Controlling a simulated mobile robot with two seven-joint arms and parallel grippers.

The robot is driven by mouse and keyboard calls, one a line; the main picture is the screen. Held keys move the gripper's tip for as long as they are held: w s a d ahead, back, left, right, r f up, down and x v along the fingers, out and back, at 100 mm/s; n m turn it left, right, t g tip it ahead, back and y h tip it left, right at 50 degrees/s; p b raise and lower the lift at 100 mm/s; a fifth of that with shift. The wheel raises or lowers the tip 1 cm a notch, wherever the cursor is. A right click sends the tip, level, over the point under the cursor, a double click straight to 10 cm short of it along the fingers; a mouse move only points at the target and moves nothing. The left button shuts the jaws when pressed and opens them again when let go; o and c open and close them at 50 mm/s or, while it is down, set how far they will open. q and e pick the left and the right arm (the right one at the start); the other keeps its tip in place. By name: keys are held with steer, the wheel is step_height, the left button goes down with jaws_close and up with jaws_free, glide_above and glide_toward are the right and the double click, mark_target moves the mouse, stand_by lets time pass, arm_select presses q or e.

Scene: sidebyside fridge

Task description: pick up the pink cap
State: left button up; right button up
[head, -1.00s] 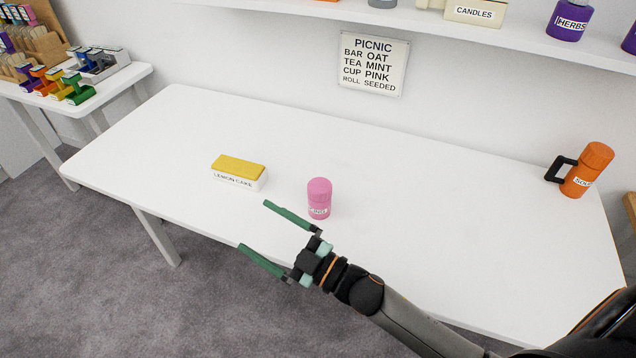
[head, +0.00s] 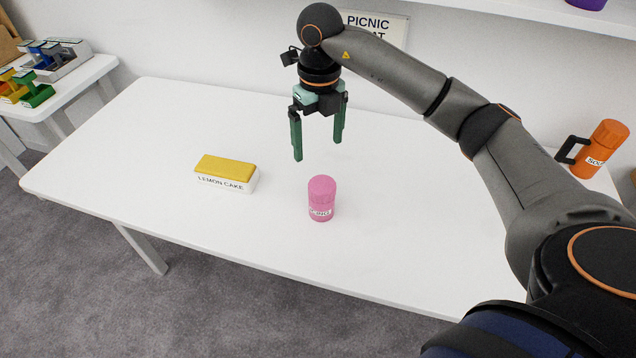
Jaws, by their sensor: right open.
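My left gripper does not show.
A yellow-topped lemon cake box (head: 226,174) lies left of the jar. An orange soup flask (head: 601,150) with a black handle stands at the far right. A picnic sign (head: 385,24) hangs on the wall behind my right arm. The table's front left is clear.

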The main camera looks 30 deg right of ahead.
glide_above(322, 184)
steer(key=f, duration=0.7)
steer(key=shift+w+a, duration=0.15)
steer(key=shift+a, duration=0.05)
steer(key=f+p, duration=0.1)
steer(key=f, duration=0.4)
steer(key=shift+d, duration=0.2)
steer(key=c, duration=1.2)
